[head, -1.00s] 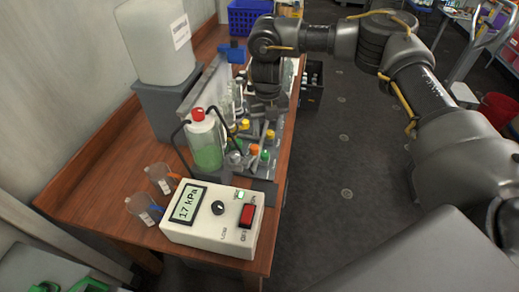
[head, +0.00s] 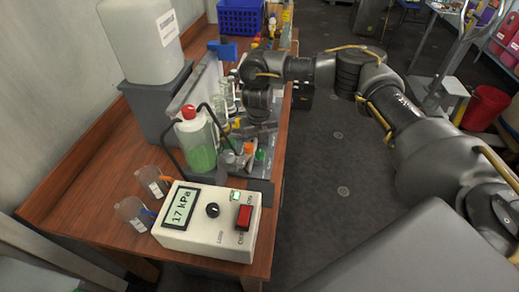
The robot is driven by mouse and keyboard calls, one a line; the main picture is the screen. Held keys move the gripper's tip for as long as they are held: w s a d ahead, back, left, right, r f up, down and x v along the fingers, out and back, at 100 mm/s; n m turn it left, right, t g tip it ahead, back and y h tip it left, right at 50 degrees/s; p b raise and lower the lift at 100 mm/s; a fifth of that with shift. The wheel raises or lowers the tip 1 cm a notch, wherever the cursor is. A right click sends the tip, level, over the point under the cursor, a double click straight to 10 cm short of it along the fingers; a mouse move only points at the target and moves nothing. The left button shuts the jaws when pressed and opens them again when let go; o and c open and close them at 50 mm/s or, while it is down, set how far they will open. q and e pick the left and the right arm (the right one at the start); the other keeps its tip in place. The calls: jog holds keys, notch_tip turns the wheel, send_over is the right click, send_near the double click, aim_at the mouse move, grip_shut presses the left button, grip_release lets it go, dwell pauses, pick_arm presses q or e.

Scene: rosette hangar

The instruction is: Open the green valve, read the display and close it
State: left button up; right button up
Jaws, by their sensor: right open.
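The green valve (head: 261,155) is a small green knob at the front right of a row of valves on the bench. An orange knob (head: 248,148) is beside it on the left. My right gripper (head: 252,131) points down just behind these knobs and hides part of the row. It is open, and I see nothing held in it; its fingertips are hard to make out. The display (head: 181,207) on a white box reads 17 kPa. My left gripper is not in view.
A bottle with green liquid and a red cap (head: 196,142) stands left of the valves, with dark tubing. A big white tank (head: 143,40) is behind. Two small labelled cups (head: 133,212) stand at the left.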

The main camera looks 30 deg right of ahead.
aim_at(260, 152)
jog(key=shift+f, duration=1.65)
jog(key=shift+s, duration=0.1)
jog(key=c, duration=1)
jog(key=shift+o, duration=0.2)
